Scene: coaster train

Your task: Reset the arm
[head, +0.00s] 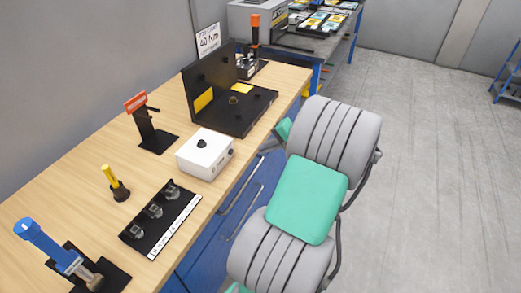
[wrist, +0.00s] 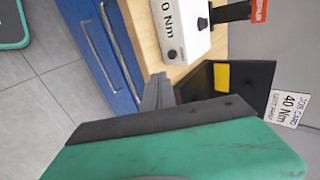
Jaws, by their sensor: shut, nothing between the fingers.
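My arm shows in the head view as thick grey ribbed links with a green panel, beside the front edge of the workbench. My gripper is not clearly seen there; the arm links hide that area. In the wrist view, my gripper (wrist: 158,90) shows as narrow grey fingers close together, past the green and dark body in the foreground. The fingers are shut and nothing is seen between them. They appear over or near the bench's front edge; the exact gap cannot be told.
The wooden workbench (head: 75,187) carries a white box (head: 205,160), a black fixture (head: 215,95) with a 40 Nm card (head: 208,40), a red-topped stand (head: 145,120), a yellow-handled tool (head: 114,184), a black socket tray (head: 160,215) and a blue-handled tool (head: 45,245).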

